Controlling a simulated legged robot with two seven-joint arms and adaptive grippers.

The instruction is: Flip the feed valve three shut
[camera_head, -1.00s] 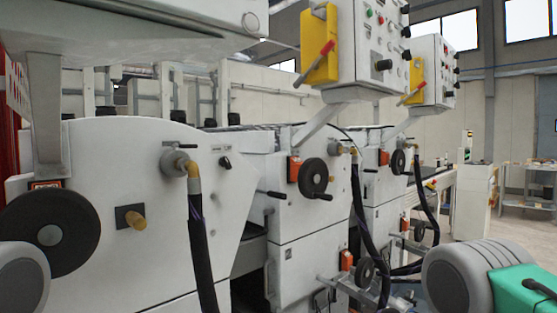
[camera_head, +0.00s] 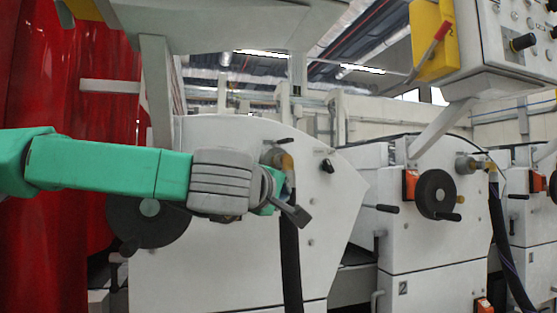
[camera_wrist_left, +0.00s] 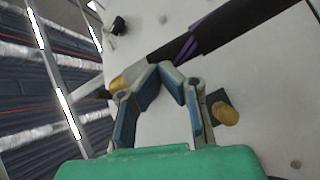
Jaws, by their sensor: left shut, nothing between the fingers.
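A valve (camera_head: 276,157) with a dark lever, a brass elbow and a black hose (camera_head: 290,260) is on the nearest white machine panel. A similar valve (camera_head: 468,165) is on the machine to the right. I cannot read which one is number three. My left gripper (camera_head: 290,205) is shut and empty, just below and in front of the nearest valve, by the hose. In the left wrist view, the closed fingertips (camera_wrist_left: 164,72) overlap the hose end, close to the brass elbow (camera_wrist_left: 126,82). Contact cannot be told. My right gripper is out of view.
A large black handwheel (camera_head: 150,222) is behind my left arm. A brass knob (camera_wrist_left: 226,113) on a dark plate sits right of the fingers in the wrist view. Another handwheel (camera_head: 437,194) is on the right machine. A red curtain (camera_head: 50,240) hangs at left.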

